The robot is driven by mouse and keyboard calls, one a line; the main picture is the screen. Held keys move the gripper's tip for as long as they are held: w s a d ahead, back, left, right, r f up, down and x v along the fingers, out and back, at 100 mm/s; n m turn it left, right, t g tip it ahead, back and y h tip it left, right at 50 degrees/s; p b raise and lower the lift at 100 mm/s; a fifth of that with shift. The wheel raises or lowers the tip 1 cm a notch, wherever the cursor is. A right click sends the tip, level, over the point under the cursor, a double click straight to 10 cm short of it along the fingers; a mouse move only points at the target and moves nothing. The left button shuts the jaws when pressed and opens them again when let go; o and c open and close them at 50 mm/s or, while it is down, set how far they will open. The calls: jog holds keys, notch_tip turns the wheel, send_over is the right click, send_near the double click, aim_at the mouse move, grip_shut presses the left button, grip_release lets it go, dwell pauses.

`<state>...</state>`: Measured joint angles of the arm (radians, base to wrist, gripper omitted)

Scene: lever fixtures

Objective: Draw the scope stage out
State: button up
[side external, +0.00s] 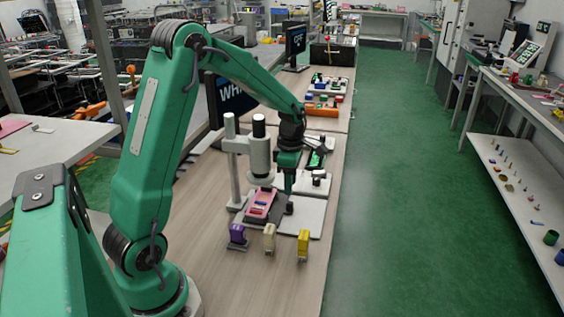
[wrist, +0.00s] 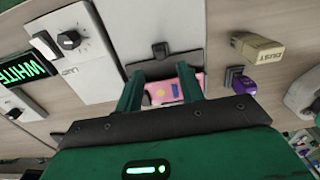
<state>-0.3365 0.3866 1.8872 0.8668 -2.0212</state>
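The scope (side external: 259,155) stands on a pale base plate, with a grey post beside it. Its stage carries a pink piece (side external: 262,204) under the tube; the pink piece also shows between my fingers in the wrist view (wrist: 172,91). A small dark handle (side external: 289,208) sits at the stage's right side. In the wrist view a dark handle-like block (wrist: 161,50) lies just beyond my fingertips. My gripper (side external: 289,188) is over the plate near the dark handle, fingers pointing down. In the wrist view my gripper (wrist: 160,72) is open, its fingers apart. Contact with the handle cannot be told.
Purple (side external: 238,236), beige (side external: 269,237) and yellow (side external: 303,245) blocks stand in front of the scope. The beige one reads "DUST" in the wrist view (wrist: 257,47). A white panel with a knob (side external: 316,182) lies behind. A lit screen (side external: 232,98) stands left.

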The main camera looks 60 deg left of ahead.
aim_at(290, 202)
jog(key=shift+f, duration=3.4)
grip_shut()
